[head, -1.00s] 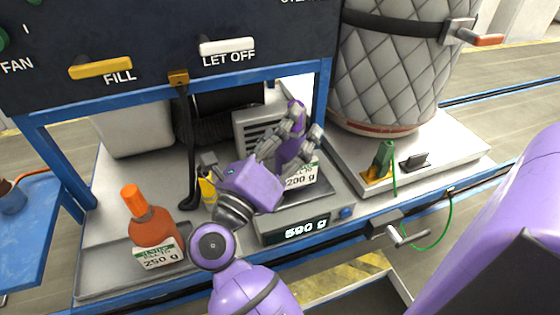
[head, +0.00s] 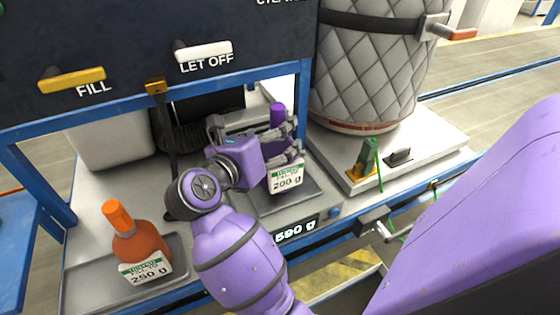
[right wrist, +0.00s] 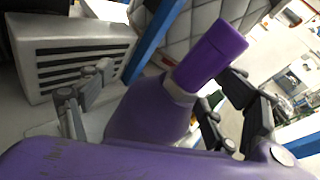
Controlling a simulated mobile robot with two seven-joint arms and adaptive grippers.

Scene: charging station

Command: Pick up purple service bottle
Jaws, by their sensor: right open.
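The purple service bottle stands upright on the scale plate (head: 263,201); its purple cap (head: 277,112) and white 200 g label (head: 286,178) show in the head view. My right gripper (head: 288,144) is open at the bottle, its fingers in front of the upper body. In the right wrist view the purple bottle (right wrist: 147,118) sits between the spread fingers of the right gripper (right wrist: 158,103), with its cap beyond them. Whether a finger touches it I cannot tell. My left gripper is in no view.
An orange bottle (head: 143,246) labelled 250 g stands on a tray at the left. A blue frame post (head: 303,100) and a quilted grey vessel (head: 368,70) stand close behind and right.

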